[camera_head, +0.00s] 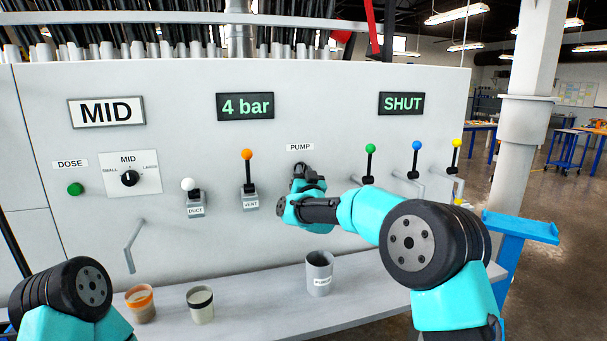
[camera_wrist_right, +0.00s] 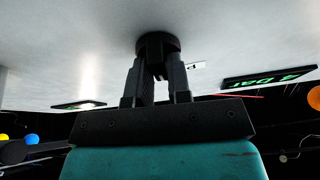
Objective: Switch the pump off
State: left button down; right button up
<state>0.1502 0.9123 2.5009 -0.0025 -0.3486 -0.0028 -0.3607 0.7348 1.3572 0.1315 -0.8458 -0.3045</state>
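The PUMP label (camera_head: 300,147) is on the pale panel in the head view. My right gripper (camera_head: 307,178) is at the panel just below this label and covers most of what is there. In the right wrist view, a round black pump control (camera_wrist_right: 157,41) sits on the panel, with the fingertips of my right gripper (camera_wrist_right: 160,68) right at it. A gap shows between the fingers farther back; whether the tips clamp the control is hidden. The control's setting cannot be read. My left arm shows at the lower left, its gripper out of view.
Left of my right gripper are the orange-topped VENT lever (camera_head: 247,180) and white-topped DUCT lever (camera_head: 190,195). Green (camera_head: 370,160), blue (camera_head: 416,158) and yellow (camera_head: 456,155) levers stand to the right. Cups, including a grey one (camera_head: 320,275), stand on the shelf (camera_head: 255,315) below.

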grip_shut()
jog(key=n+y, duration=0.1)
jog(key=n, duration=0.2)
jog(key=shift+y, duration=0.4)
jog(key=shift+o, duration=2.3)
grip_release()
jog(key=shift+s, duration=0.1)
